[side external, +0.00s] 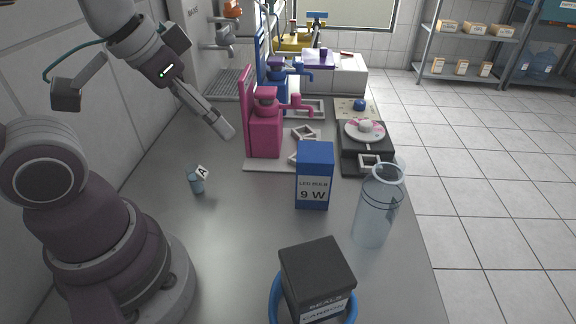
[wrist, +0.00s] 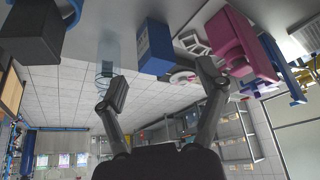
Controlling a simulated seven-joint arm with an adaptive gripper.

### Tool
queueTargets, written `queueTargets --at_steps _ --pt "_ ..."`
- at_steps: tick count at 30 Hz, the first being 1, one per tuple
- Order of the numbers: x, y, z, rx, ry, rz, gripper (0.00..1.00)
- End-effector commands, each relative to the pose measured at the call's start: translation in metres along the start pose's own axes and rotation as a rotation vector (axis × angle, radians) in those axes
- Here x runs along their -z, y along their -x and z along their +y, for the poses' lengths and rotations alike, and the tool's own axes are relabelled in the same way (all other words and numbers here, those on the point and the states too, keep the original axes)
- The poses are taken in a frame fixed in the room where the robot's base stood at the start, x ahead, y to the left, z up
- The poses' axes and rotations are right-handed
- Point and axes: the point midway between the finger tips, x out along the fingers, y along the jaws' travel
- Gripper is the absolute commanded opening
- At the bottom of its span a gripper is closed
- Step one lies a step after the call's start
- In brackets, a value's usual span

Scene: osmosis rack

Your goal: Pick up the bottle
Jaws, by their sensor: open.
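A tall clear bottle-like vessel (side external: 376,212) with a ring-shaped top stands upright near the right edge of the grey counter. It also shows faintly in the wrist view (wrist: 108,48), where one finger's tip overlaps its lower end in the picture. A small clear bluish vial (side external: 196,183) with a white "A" tag stands on the counter at the left. I cannot tell which one the task calls the bottle. My gripper (side external: 228,132) is raised above the counter, between the vial and the pink machine. In the wrist view its fingers (wrist: 162,80) are spread, with nothing held between them.
A blue LED bulb box (side external: 315,178) stands just left of the tall vessel. A black box (side external: 316,276) sits in a blue round holder (side external: 273,300) at the front. A pink machine (side external: 264,132) and a black scale (side external: 352,162) stand behind. The counter's middle (side external: 235,215) is clear.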

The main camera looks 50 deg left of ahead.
Motion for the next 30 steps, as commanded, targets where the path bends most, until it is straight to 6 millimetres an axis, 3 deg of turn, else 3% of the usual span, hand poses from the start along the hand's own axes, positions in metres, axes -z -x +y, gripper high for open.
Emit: queueTargets --at_steps 4,8,12,18,24,30 --pt "0.011 -0.014 0.008 -0.021 0.106 -0.082 0.71" --pt "0.028 -0.048 0.028 -0.110 0.343 -0.246 0.71" --pt "0.038 -0.087 0.053 -0.265 0.663 -0.461 0.71" --pt "0.057 -0.123 0.079 -0.573 1.200 -0.819 0.71" --pt "0.087 -0.131 0.071 -0.924 1.664 -1.169 0.71" --pt "0.100 -0.130 0.058 -1.097 1.830 -1.331 0.71"
